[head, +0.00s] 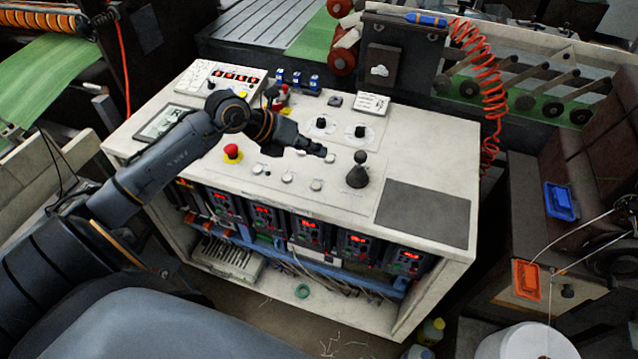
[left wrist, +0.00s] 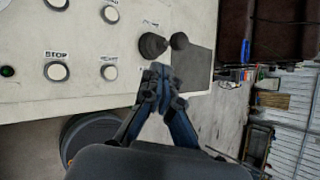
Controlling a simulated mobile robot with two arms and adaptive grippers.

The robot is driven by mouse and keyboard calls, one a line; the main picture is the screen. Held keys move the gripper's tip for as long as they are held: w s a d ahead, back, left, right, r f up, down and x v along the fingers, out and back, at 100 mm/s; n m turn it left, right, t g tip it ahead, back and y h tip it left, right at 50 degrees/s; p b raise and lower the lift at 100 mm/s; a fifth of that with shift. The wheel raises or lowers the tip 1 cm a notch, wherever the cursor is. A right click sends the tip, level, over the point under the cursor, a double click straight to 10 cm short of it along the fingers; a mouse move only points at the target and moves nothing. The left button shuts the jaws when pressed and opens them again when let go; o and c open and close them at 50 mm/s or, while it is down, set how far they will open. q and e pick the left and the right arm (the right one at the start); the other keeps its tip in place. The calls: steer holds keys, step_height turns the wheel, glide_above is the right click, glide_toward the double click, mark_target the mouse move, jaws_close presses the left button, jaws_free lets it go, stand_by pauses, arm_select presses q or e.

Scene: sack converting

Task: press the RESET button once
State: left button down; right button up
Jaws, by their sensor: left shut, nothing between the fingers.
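The white control console (head: 225,270) carries several round white push buttons. One front-row button (head: 316,185) lies left of the black joystick (head: 358,172); it also shows in the left wrist view (left wrist: 110,72). Its label is too blurred to read, so I cannot tell which button is RESET. The button beside it (left wrist: 57,71) reads STOP. A further white button (head: 330,158) lies behind. My left gripper (head: 324,151) is shut and empty, its tips over the panel near the joystick; they also show in the left wrist view (left wrist: 158,72). My right gripper is out of view.
A red mushroom button (head: 232,152) stands to the left. Two black knobs (head: 341,127) stand behind the gripper. A dark mat (head: 424,212) covers the right of the panel. An orange coiled cable (head: 490,95) hangs at the back right.

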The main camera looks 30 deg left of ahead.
mark_target(313, 186)
arm_select(q)
steer(key=shift+a+f, duration=0.1)
steer(key=shift+a, duration=0.3)
steer(key=shift+f, duration=0.1)
step_height(313, 186, down, 9)
steer(key=b, duration=0.6)
steer(key=shift+r, duration=0.2)
stand_by(0.7)
stand_by(0.3)
steer(key=shift+f+b, duration=0.4)
